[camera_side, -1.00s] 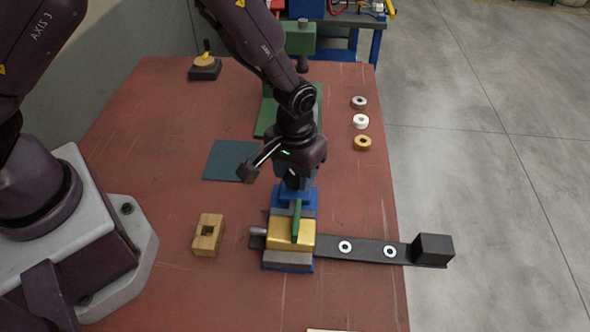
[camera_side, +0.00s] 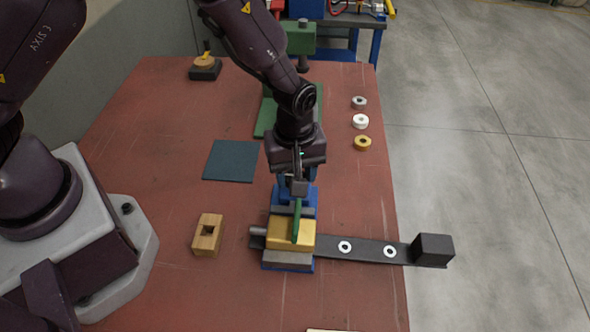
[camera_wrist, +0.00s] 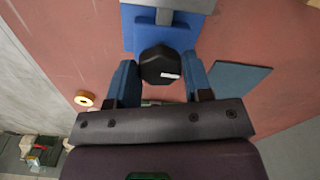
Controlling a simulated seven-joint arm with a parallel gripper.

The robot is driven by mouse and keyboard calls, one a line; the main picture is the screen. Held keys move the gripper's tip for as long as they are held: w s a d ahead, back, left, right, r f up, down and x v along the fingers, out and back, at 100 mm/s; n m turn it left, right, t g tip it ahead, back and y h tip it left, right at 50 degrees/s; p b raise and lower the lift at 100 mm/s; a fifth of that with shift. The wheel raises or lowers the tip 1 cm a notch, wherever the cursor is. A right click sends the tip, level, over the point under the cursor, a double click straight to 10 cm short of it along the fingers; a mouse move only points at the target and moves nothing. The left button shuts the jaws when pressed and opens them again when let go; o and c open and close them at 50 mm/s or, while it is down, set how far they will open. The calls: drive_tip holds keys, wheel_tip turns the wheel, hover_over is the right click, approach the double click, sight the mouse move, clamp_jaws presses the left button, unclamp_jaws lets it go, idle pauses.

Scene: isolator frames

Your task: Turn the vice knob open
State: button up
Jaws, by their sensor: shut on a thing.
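The vice (camera_side: 288,268) stands near the front of the red bench, with a blue base and grey jaws around a gold block (camera_side: 282,233). A green bar (camera_side: 296,222) lies over the gold block. The vice knob (camera_wrist: 160,63) is black and many-sided, with a white mark, in the wrist view. My gripper (camera_wrist: 160,72) points down at the back end of the vice, its blue fingers shut on the knob from both sides. In the side view my wrist hides the knob and most of the fingers.
A dark bar (camera_side: 368,250) with two pale rings and a black end block (camera_side: 433,250) runs right from the vice past the bench edge. Several small rings (camera_side: 361,121) lie at the back right.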

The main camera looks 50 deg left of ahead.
drive_tip(key=shift+n, duration=0.6)
drive_tip(key=o, duration=0.9)
drive_tip(key=shift+r, duration=0.15)
wheel_tip(320, 180, up, 13)
drive_tip(key=shift+f, duration=0.1)
drive_tip(key=shift+m, duration=0.3)
